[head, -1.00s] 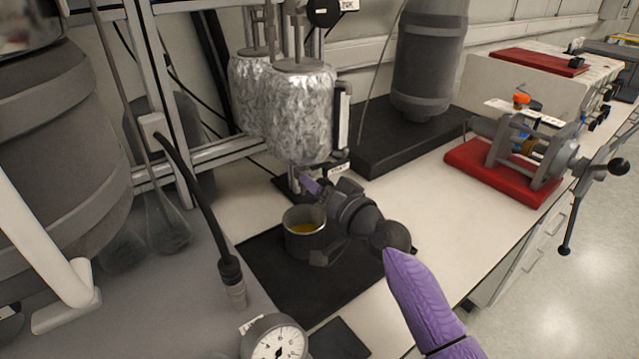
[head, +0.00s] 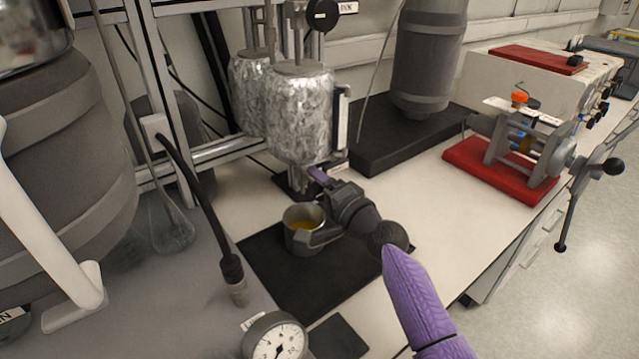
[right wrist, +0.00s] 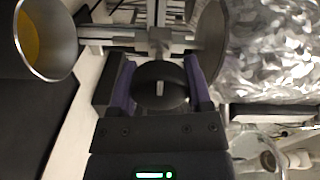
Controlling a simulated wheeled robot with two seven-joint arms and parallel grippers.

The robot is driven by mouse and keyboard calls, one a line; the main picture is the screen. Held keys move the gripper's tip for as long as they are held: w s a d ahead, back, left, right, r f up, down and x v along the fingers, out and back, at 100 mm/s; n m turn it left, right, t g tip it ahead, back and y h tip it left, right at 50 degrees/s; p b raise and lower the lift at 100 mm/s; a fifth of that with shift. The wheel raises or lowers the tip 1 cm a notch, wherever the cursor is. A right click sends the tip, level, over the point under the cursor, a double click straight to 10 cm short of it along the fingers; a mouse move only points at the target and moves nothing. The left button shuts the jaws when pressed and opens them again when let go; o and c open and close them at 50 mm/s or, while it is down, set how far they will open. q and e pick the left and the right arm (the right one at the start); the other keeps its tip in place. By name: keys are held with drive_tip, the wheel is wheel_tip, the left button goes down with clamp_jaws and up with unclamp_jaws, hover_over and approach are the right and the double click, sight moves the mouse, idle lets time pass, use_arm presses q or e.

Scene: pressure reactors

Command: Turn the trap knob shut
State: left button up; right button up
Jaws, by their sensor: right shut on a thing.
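The trap knob (right wrist: 160,86) is a dark round knob with a small pale mark on its face, below a metal fitting in the right wrist view. My right gripper (right wrist: 158,88) has its two purple-lined fingers closed on either side of it. In the head view my right gripper (head: 318,177) is just under the foil-wrapped vessel (head: 300,112), with its purple fingertips pointing up and left. The knob is hidden there behind the gripper. My left gripper is not in view.
A metal cup (head: 302,241) with yellow liquid stands on a black mat (head: 290,280) close beside my right gripper. A pressure gauge (head: 277,338) is at the front. A grey cylinder (head: 428,60) stands behind on a black base. A red-based device (head: 505,172) is to the right.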

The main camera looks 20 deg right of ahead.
drive_tip(key=shift+m, duration=0.3)
idle(0.4)
drive_tip(key=o, duration=1.3)
drive_tip(key=shift+s, duration=0.1)
drive_tip(key=p+v, duration=0.1)
drive_tip(key=v, duration=0.8)
drive_tip(key=shift+s+d, duration=0.15)
drive_tip(key=shift+s, duration=0.15)
